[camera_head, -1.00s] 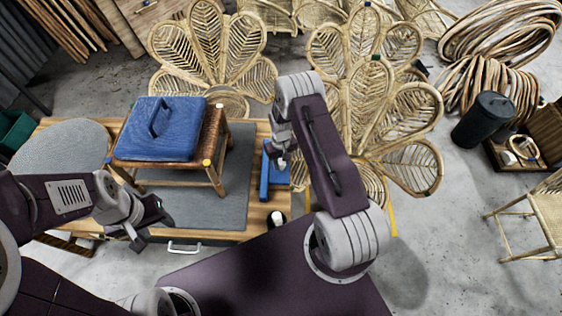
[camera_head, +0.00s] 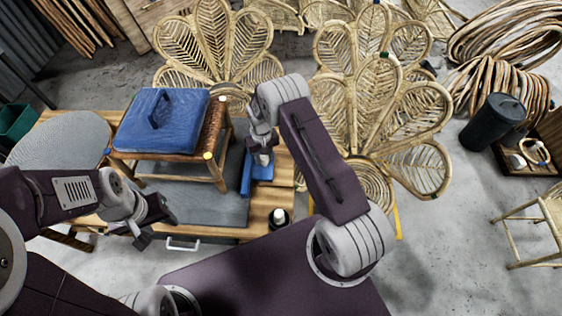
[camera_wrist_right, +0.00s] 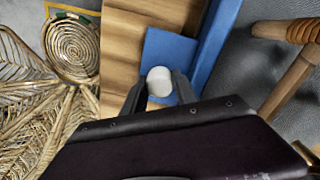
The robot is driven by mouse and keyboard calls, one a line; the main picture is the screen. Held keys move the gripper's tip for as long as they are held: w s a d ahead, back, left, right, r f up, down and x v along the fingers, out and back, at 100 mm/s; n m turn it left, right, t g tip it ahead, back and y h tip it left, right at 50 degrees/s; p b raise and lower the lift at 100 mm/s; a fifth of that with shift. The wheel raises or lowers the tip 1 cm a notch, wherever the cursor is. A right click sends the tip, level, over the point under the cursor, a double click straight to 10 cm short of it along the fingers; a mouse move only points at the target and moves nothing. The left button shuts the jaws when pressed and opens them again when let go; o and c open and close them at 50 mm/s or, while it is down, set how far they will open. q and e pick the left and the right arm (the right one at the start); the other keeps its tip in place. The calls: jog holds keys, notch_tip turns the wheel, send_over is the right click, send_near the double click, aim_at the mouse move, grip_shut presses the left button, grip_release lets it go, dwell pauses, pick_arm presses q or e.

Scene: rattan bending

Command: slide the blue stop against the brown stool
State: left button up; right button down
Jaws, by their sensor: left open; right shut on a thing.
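The brown stool (camera_head: 213,132) stands upright on a grey mat, with a blue padded piece (camera_head: 165,122) on its seat. The blue stop (camera_head: 245,175) is a long rail with a side plate and a pale knob, lying to the right of the stool. My right gripper (camera_head: 263,152) is shut on the pale knob (camera_wrist_right: 160,80). In the right wrist view, grey mat shows between the stop's rail (camera_wrist_right: 215,45) and the stool leg (camera_wrist_right: 288,85), so they are apart there. My left gripper (camera_head: 160,222) is open and empty in front of the stool.
The mat (camera_head: 200,205) lies on a wooden bench (camera_head: 262,205). A small dark container with a white top (camera_head: 279,217) stands at the bench's front right. A round grey seat (camera_head: 60,142) is at left. Woven rattan backs (camera_head: 385,120) stand close behind and right.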

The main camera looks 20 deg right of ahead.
aim_at(249, 161)
jog(key=w+a, duration=0.1)
jog(key=a+b, duration=0.1)
jog(key=a, duration=0.1)
jog(key=w+a+b, duration=0.1)
jog(key=a, duration=0.1)
jog(key=shift+w, duration=0.3)
jog(key=shift+w+a+r, duration=0.1)
jog(key=shift+a, duration=0.05)
pick_arm(q)
notch_tip(249, 161, down, 3)
jog(key=shift+f, duration=0.1)
pick_arm(e)
jog(key=c, duration=1.3)
grip_release()
pick_arm(q)
jog(key=shift+a, duration=0.1)
pick_arm(e)
jog(key=o, duration=0.3)
jog(key=shift+o, duration=0.2)
pick_arm(q)
jog(key=shift+f+b, duration=0.6)
pick_arm(e)
notch_tip(249, 161, up, 9)
